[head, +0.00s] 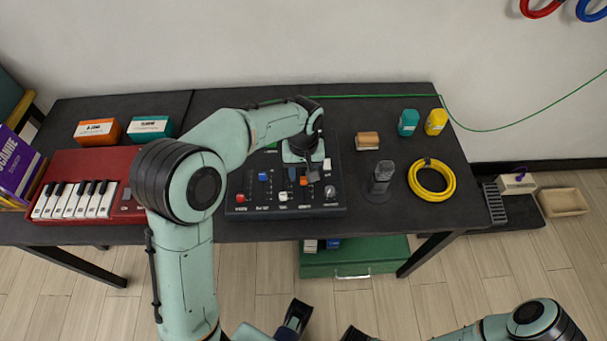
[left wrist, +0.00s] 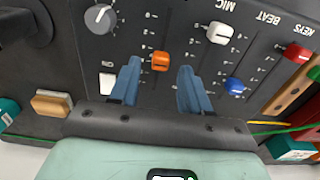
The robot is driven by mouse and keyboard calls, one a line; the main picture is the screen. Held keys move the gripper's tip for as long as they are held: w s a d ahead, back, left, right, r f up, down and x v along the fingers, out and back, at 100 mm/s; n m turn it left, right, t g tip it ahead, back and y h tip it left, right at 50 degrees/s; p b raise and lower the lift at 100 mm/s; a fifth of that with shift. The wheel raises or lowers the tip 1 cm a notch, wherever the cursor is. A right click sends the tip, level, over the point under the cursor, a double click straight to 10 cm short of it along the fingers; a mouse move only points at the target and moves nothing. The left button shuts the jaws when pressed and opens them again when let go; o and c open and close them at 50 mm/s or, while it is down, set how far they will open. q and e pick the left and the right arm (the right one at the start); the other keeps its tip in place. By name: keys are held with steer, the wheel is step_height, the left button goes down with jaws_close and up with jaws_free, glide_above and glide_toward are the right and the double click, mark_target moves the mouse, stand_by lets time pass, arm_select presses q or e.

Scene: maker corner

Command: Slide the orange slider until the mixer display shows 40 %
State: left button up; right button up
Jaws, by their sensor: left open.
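The dark mixer (head: 260,207) lies on the black table, partly under my left arm. Its orange slider (head: 304,181) shows just below my left gripper (head: 306,170). In the left wrist view the orange slider knob (left wrist: 161,61) lies between and just beyond the fingertips of my open left gripper (left wrist: 158,72). I see no contact between fingers and knob. I cannot read a mixer display in either view; my arm covers part of the mixer's back.
White (left wrist: 220,33), blue (left wrist: 234,85) and red (left wrist: 298,53) sliders and a grey dial (left wrist: 100,18) are close around the orange one. A red keyboard (head: 128,213) stands left. A microphone (head: 381,178) and yellow cable coil (head: 452,180) lie right.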

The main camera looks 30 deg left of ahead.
arm_select(q)
steer(key=shift+f, duration=0.8)
jaws_close()
steer(key=shift+w+a+r+p, duration=0.15)
steer(key=shift+w+a+p, duration=0.1)
steer(key=shift+w+p, duration=0.2)
steer(key=shift+w+a, duration=0.15)
steer(key=shift+w, duration=0.1)
jaws_free()
